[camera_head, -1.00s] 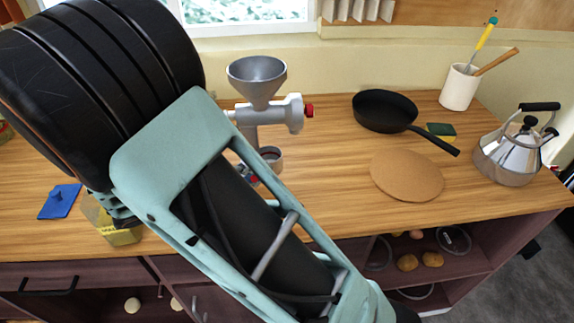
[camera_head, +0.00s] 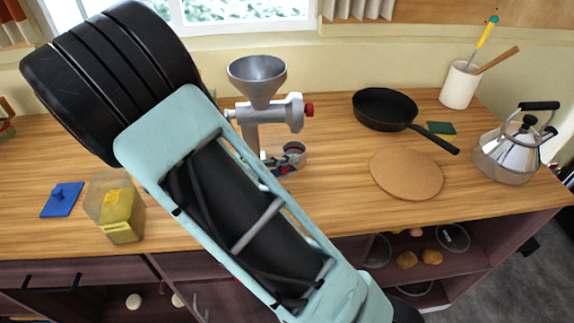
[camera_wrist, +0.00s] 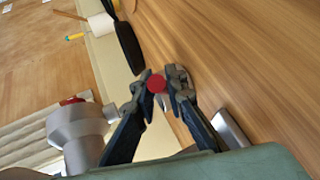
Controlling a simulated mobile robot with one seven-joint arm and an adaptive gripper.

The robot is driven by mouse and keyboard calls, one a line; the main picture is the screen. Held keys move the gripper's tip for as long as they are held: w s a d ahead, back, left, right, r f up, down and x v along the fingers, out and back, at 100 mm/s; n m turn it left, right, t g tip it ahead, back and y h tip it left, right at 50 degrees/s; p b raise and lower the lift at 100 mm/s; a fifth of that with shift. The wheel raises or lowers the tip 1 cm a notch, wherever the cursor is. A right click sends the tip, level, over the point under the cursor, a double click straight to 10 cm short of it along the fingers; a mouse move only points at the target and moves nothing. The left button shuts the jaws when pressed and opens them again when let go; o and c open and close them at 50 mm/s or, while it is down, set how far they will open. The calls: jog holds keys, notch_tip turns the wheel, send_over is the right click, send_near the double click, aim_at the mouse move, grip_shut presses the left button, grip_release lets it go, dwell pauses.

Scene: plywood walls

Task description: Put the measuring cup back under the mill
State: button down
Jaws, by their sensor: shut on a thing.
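The grey metal mill (camera_head: 268,112) stands at the back of the counter, with a funnel on top and a red knob at its right end. It also shows at the left of the wrist view (camera_wrist: 78,135). The small grey measuring cup (camera_head: 294,148) is below the mill's right end, just beyond my fingertips. I cannot tell whether it touches the counter. My gripper (camera_head: 284,166) is shut on the cup, beside the mill's post and low over the wood. In the wrist view my fingertips (camera_wrist: 164,84) close around a small red round part; most of the cup is hidden there.
A black pan (camera_head: 384,108), a round cork board (camera_head: 406,174), a green sponge (camera_head: 441,127) and a kettle (camera_head: 507,155) are to the right. A yellowish container (camera_head: 118,210) and a blue lid (camera_head: 62,199) are to the left. The front counter middle is hidden by my arm.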

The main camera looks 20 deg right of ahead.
jog(key=shift+f, duration=0.15)
jog(key=c, duration=2)
grip_release()
jog(key=shift+o, duration=0.2)
jog(key=shift+r, duration=0.2)
jog(key=v, duration=1.2)
jog(key=shift+f+b, duration=0.1)
jog(key=shift+b, duration=0.25)
